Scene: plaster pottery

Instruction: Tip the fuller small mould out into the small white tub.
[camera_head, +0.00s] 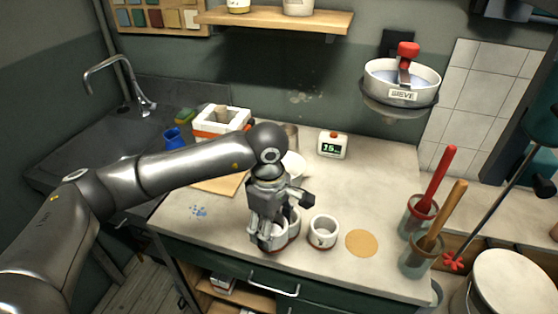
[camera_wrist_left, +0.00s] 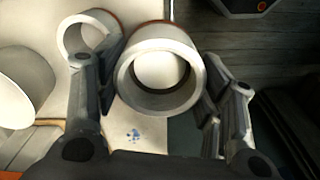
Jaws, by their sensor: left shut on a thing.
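My left gripper (camera_head: 272,236) reaches down at the counter's front edge and is shut on a small white mould (camera_head: 291,238) with a reddish base. The gripper hides part of this mould. In the left wrist view the held mould (camera_wrist_left: 127,88) shows its round rim between the fingers; I cannot tell how full it is. A second small white mould (camera_head: 323,230) stands upright just right of it; it also shows in the left wrist view (camera_wrist_left: 73,38). A white tub (camera_head: 294,166) stands behind my wrist, partly hidden. My right gripper is not in view.
An orange-tan disc (camera_head: 361,243) lies right of the second mould. Pots with a red-handled (camera_head: 437,180) and a wooden-handled tool stand farther right. A timer (camera_head: 333,145) stands at the back, a sieve (camera_head: 402,82) hangs above. The counter between timer and disc is clear.

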